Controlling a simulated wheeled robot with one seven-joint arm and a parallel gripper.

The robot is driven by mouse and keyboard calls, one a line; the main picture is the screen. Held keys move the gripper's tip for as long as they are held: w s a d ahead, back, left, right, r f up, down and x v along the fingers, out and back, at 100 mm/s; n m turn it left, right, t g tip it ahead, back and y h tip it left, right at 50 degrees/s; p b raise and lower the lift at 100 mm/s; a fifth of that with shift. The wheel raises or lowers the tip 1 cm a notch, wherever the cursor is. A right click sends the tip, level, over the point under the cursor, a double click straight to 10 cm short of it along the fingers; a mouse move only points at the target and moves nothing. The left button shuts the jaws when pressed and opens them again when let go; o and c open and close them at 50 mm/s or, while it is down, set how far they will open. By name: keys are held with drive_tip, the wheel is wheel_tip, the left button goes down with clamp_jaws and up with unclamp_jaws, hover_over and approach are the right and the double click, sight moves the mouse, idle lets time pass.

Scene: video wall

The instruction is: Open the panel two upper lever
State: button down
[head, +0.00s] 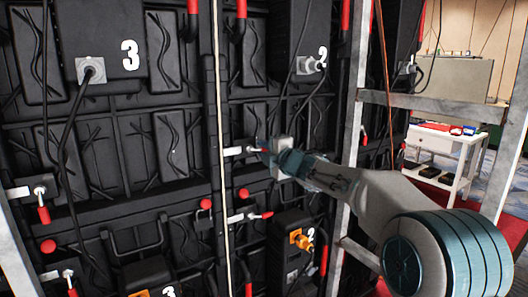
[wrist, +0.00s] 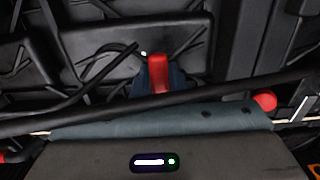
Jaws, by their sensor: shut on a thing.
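The panel two upper lever (head: 235,150) has a silver base and a red handle, and it sits on the black wall panel below the white 2. It points roughly sideways to the right. My gripper (head: 262,149) reaches in from the right and is at the handle end. In the wrist view the red handle (wrist: 158,72) stands between the dark fingers, and my gripper (wrist: 158,84) is shut on it. The fingers hide part of the handle. The panel two lower lever (head: 243,217) is below, with its red handle also to the right.
Panel 3 (head: 118,95) is on the left, with levers whose red handles hang down. A thin pale vertical pole (head: 220,120) stands just left of the lever. A grey metal frame (head: 345,130) is to the right. Black cables hang across the panels. A white table (head: 440,150) stands farther right.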

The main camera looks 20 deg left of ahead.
idle(0.3)
drive_tip(key=c, duration=1.4)
unclamp_jaws()
drive_tip(key=b+v, duration=0.1)
drive_tip(key=v, duration=1.2)
drive_tip(key=shift+s+d, duration=0.25)
drive_tip(key=d+r+m+t+h+p, duration=0.1)
drive_tip(key=d+m+t+h+p, duration=0.25)
drive_tip(key=d+m+h, duration=0.5)
drive_tip(key=s+d+f+m+g+h+p, duration=0.25)
drive_tip(key=s+d+m, duration=0.2)
drive_tip(key=d, duration=0.25)
drive_tip(key=s+d+f+m+g+h+p, duration=0.1)
drive_tip(key=s+d+m+h+p, duration=0.3)
drive_tip(key=d, duration=0.4)
drive_tip(key=s+d+f+m+g+p, duration=0.1)
drive_tip(key=s+f+m+g, duration=0.1)
drive_tip(key=s, duration=0.5)
drive_tip(key=s+d+f+m+g+p, duration=0.1)
drive_tip(key=s+d+f+m+g, duration=0.1)
drive_tip(key=s, duration=0.5)
drive_tip(key=s+d+f+m+g+y+p, duration=0.1)
drive_tip(key=s+f+m+g+p, duration=0.1)
drive_tip(key=s+m, duration=0.5)
drive_tip(key=shift+s+d+f+g, duration=0.1)
drive_tip(key=shift+s+f+g, duration=0.25)
drive_tip(key=shift+g, duration=0.35)
drive_tip(key=shift+s+d+f+g, duration=0.1)
drive_tip(key=shift+s+f+g, duration=0.2)
drive_tip(key=shift+g, duration=0.4)
